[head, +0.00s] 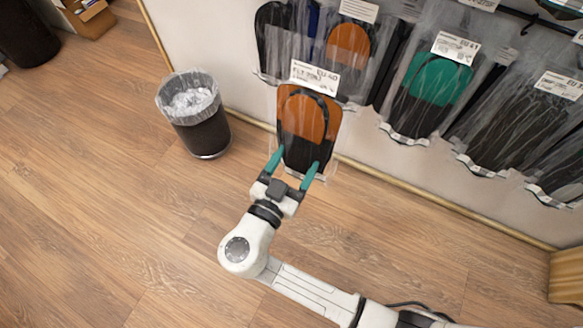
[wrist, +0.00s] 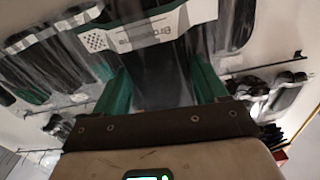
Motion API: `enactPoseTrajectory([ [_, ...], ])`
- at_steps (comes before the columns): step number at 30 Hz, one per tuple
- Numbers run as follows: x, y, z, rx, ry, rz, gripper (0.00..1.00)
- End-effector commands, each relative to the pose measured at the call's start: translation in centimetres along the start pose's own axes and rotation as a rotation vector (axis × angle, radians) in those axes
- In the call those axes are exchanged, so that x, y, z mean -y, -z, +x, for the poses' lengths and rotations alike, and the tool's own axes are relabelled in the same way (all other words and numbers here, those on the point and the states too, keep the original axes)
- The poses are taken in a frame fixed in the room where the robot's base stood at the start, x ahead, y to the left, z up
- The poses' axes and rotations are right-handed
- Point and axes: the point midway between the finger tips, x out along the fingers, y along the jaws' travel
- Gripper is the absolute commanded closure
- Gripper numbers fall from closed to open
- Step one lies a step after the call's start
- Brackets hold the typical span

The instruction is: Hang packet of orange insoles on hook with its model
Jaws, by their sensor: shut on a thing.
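My gripper (head: 293,168) is shut on the lower end of a clear packet of orange insoles (head: 307,115), one teal finger on each side. The packet stands up from the fingers, with orange over black insoles and a white label reading EU 40 at its top. It is in front of the wall display. Another packet with an orange insole (head: 348,48) hangs on the wall just behind and to the right. Its hook is hidden. In the wrist view the teal fingers (wrist: 165,90) flank the packet's dark lower part, and a white band (wrist: 150,32) crosses above.
Packets with green insoles (head: 436,85) and black insoles (head: 520,125) hang to the right. A dark rod (head: 515,14) shows at the top right. A lined waste bin (head: 203,128) stands left of the packet by the wall.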

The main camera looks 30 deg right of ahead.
Motion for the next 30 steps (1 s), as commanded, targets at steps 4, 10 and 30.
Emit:
enactPoseTrajectory([
  [4, 0.0, 0.2, 1.7, 0.000, -0.002, -0.001, 0.60],
  [10, 0.0, 0.2, 3.9, -0.001, -0.001, 0.000, 0.60],
  [30, 0.1, 0.0, 6.4, 0.000, 0.001, 0.001, 0.60],
])
